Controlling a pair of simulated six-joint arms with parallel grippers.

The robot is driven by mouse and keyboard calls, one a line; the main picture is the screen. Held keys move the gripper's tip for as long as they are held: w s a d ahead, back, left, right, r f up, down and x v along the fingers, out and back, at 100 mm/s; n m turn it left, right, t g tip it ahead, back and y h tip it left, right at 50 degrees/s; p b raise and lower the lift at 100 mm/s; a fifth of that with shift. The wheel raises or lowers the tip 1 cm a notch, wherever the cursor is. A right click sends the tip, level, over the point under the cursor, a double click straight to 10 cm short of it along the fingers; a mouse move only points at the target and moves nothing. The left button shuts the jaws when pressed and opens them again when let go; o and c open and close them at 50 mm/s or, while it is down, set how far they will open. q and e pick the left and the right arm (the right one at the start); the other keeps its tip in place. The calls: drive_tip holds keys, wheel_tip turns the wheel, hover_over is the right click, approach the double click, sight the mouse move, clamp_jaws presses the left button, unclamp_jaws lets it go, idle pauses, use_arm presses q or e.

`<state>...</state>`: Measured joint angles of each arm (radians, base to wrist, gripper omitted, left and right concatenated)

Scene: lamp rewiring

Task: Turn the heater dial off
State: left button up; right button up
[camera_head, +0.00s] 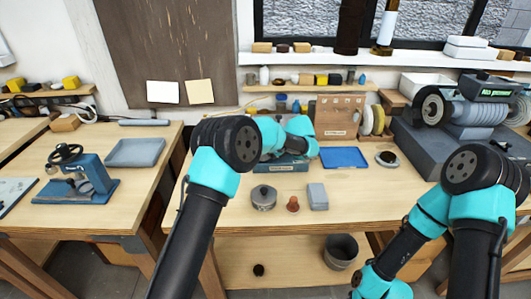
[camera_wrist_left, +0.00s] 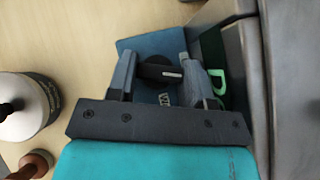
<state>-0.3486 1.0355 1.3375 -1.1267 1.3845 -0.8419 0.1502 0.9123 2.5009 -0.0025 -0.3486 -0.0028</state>
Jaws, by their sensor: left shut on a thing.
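The heater dial (camera_wrist_left: 158,72) is a round black knob with a white mark, which points to the right in the left wrist view. It sits on a blue box, the heater (camera_wrist_left: 135,45), with partly covered white lettering beside the dial. My left gripper (camera_wrist_left: 158,74) has one finger on each side of the dial and is shut on it. In the head view the heater (camera_head: 285,168) shows at the back of the middle bench, under my left arm, which hides the dial and fingers. My right arm is at the right; its gripper is not in view.
A lidded grey pot (camera_head: 263,197), a small brown-red knobbed piece (camera_head: 292,204) and a grey block (camera_head: 317,196) stand in front of the heater. A blue tray (camera_head: 345,158) lies to its right. The front right of the bench is clear.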

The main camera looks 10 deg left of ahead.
use_arm(q)
drive_tip(key=o, duration=0.9)
